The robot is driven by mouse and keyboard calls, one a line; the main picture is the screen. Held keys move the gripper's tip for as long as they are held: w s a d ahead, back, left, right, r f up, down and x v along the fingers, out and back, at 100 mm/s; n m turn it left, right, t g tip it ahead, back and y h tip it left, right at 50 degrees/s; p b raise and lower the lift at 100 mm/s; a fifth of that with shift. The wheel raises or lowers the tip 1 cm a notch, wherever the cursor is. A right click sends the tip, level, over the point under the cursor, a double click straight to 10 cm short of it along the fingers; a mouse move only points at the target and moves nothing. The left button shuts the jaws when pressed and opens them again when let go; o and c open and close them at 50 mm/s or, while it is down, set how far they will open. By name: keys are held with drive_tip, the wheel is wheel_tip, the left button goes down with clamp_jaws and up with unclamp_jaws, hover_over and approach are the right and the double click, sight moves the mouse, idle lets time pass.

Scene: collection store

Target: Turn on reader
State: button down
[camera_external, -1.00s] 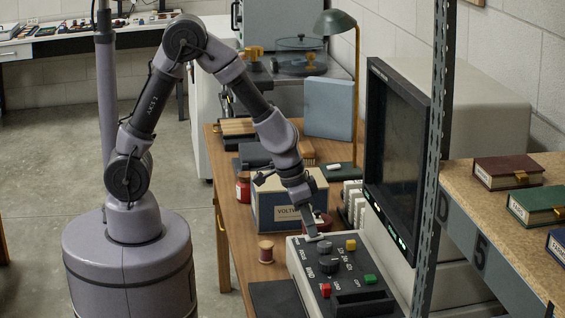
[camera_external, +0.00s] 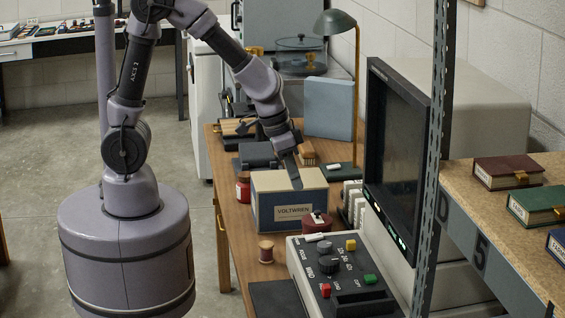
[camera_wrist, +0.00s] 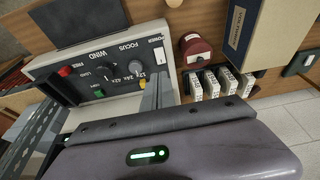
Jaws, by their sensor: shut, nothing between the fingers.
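The reader has a large dark screen (camera_external: 400,140) and a grey control panel (camera_external: 345,283) in front of it. The white power switch (camera_external: 314,238) is at the panel's far left corner; in the wrist view it shows by the POWER label (camera_wrist: 157,39). Small green lights (camera_external: 390,226) glow below the screen, and the screen face looks dark. My gripper (camera_external: 293,180) is shut and empty, above the VOLTWREN box (camera_external: 290,203) and apart from the panel. Its fingers also show in the wrist view (camera_wrist: 157,92).
A dark red round tin (camera_external: 317,222) and several white boxes (camera_wrist: 210,84) stand beside the panel. A thread spool (camera_external: 266,252) is at the desk's front edge. A metal shelf post (camera_external: 437,150) rises at right. A green lamp (camera_external: 335,22) stands behind.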

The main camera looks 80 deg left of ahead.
sight(319, 234)
drive_tip(key=shift+s+r, duration=0.15)
drive_tip(key=shift+r, duration=0.2)
drive_tip(key=b+x, duration=0.2)
drive_tip(key=x, duration=0.2)
drive_tip(key=b+x, duration=0.3)
drive_tip(key=x, duration=0.2)
drive_tip(key=w+b+x, duration=0.1)
drive_tip(key=b+x, duration=0.1)
drive_tip(key=x, duration=0.3)
drive_tip(key=shift+a, duration=0.15)
